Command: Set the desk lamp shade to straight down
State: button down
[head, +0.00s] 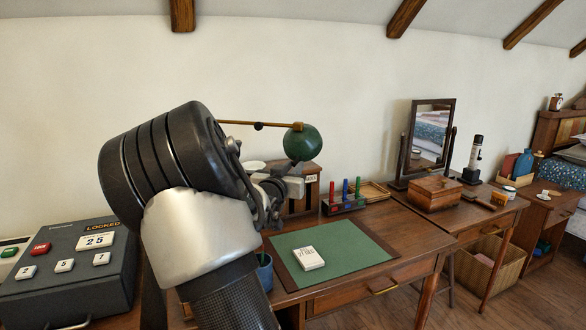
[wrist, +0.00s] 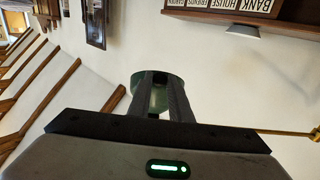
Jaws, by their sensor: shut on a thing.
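The desk lamp's green rounded shade (head: 302,142) hangs at the right end of a thin brass arm (head: 245,123) above the desk. In the head view I see its smooth green outside; which way its opening faces is hard to tell. My gripper (head: 293,168) reaches up to the shade's lower side from below and left, partly hidden by my wrist. In the wrist view the two dark fingers (wrist: 158,82) are close together over the green shade (wrist: 156,101), shut on it. The brass arm also shows at the right there (wrist: 290,132). The lamp's base is hidden behind my arm.
The desk has a green mat (head: 332,252) with a white card block (head: 308,258) on it. Behind are a rack of coloured pens (head: 344,203) and a wooden box with labels (head: 312,180). A grey locked box (head: 75,270) stands left. A mirror (head: 430,130) stands right.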

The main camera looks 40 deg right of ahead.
jog(key=shift+s+a+r+g+y+p, duration=0.3)
jog(key=shift+r+p, duration=0.2)
jog(key=shift+p, duration=1.25)
jog(key=shift+s+a+r+g+y+p, duration=0.15)
jog(key=shift+a+r+g+y+p, duration=0.25)
jog(key=shift+p, duration=1.4)
jog(key=shift+s+a+r+g+y+p, duration=0.15)
jog(key=shift+r+y+p, duration=0.4)
jog(key=shift+p, duration=1.2)
jog(key=shift+s+a+r+g+y+p, duration=0.3)
jog(key=shift+r+p, duration=0.35)
jog(key=shift+p, duration=1.65)
jog(key=shift+s+a+r+g+y+p, duration=0.25)
jog(key=shift+a+r+y+p, duration=0.25)
jog(key=shift+p, duration=1.75)
jog(key=shift+s+a+r+g+y+p, duration=0.25)
jog(key=shift+r+p, duration=0.5)
jog(key=shift+p, duration=1.55)
jog(key=c, duration=1.6)
grip_release()
jog(key=shift+a, duration=0.1)
jog(key=shift+c, duration=0.2)
jog(key=shift+f, duration=0.1)
